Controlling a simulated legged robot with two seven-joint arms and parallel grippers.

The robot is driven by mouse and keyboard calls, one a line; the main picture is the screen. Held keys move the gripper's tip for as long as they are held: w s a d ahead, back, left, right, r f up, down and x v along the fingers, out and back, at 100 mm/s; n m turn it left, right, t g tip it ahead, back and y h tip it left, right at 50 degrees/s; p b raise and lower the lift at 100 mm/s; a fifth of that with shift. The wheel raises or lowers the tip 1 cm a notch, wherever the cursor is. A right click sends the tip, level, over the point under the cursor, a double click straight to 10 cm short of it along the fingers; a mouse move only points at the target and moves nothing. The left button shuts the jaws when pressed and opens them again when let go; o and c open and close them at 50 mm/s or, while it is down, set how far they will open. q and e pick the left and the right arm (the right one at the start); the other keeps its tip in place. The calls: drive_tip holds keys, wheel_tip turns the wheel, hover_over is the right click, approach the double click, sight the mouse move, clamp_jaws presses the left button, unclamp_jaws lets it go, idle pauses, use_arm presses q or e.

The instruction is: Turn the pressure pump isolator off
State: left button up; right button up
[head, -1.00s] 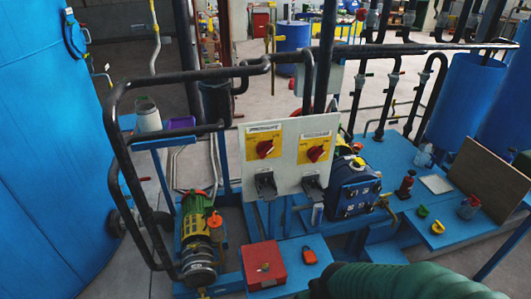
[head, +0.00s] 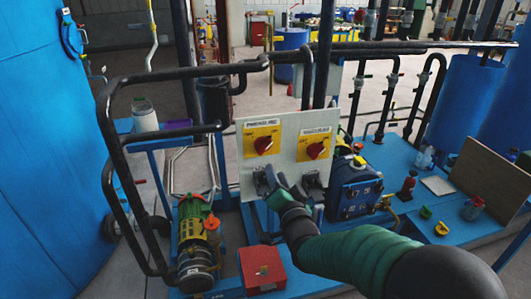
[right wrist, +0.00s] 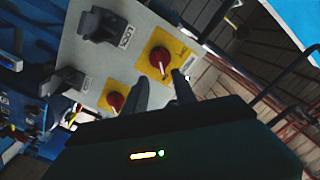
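A pale panel carries two isolators with red rotary knobs on yellow plates. The left one, labelled as pressure (head: 263,145), also shows in the right wrist view (right wrist: 160,58). The right one, labelled as vacuum (head: 315,151), also shows in that view (right wrist: 115,101). Dark lock fittings sit below the knobs. My right gripper (head: 270,182) is in front of the panel, below the pressure knob, and covers part of the left fitting. In the right wrist view its two fingers (right wrist: 162,92) are apart and empty, pointing toward the panel near the pressure knob. My left gripper is not in view.
A red box (head: 262,270) stands on the blue base below the panel. A green and yellow pump (head: 195,235) is at left, a blue pump unit (head: 354,188) right of the panel. Black pipes (head: 200,72) run left of and behind the panel.

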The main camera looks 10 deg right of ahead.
sight(265, 151)
drive_tip(key=w+p, duration=0.1)
drive_tip(key=w, duration=1.1)
drive_tip(key=shift+w+f, duration=0.1)
drive_tip(key=shift+w, duration=0.05)
clamp_jaws()
